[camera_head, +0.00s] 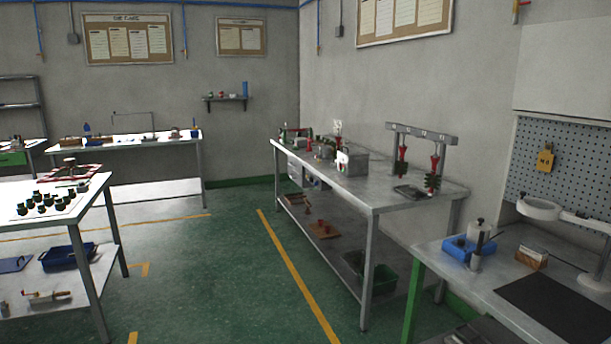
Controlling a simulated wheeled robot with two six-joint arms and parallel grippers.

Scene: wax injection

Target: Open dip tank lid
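A grey metal box (351,166) stands on the steel workbench (385,190) at centre right, against the right wall. It may be the dip tank, but it is too small here to tell its lid from its body or whether it is open.
A grey rack (421,133) with hanging red and green pieces stands on the same bench. A near right bench holds a blue tray (458,247) and a dark mat (555,305). A left table (82,206) holds several dark pieces. The green floor (230,270) between is clear.

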